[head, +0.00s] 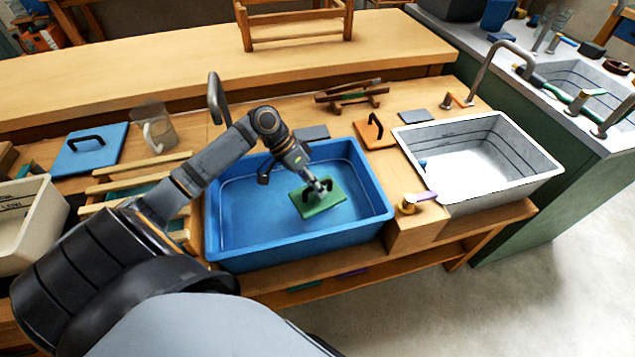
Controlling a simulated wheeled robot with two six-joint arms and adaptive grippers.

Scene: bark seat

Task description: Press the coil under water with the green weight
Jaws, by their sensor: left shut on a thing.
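The green weight (322,204) is a flat green plate with a dark handle, inside the blue tub (240,259). My left gripper (318,190) is shut on its handle, reaching into the tub from the left and above. The tub appears to hold water, with a line running around its inner walls. I cannot tell whether the weight touches the water or the bottom. No coil can be made out; it may be hidden under the weight. My right gripper is not in view.
A white basin (532,182) stands right of the tub, with a brass piece (407,204) between them. An orange weight (374,131) and a blue weight (90,150) lie on the bench. A clear jug (155,130) and wooden rack stand left. The floor at front right is clear.

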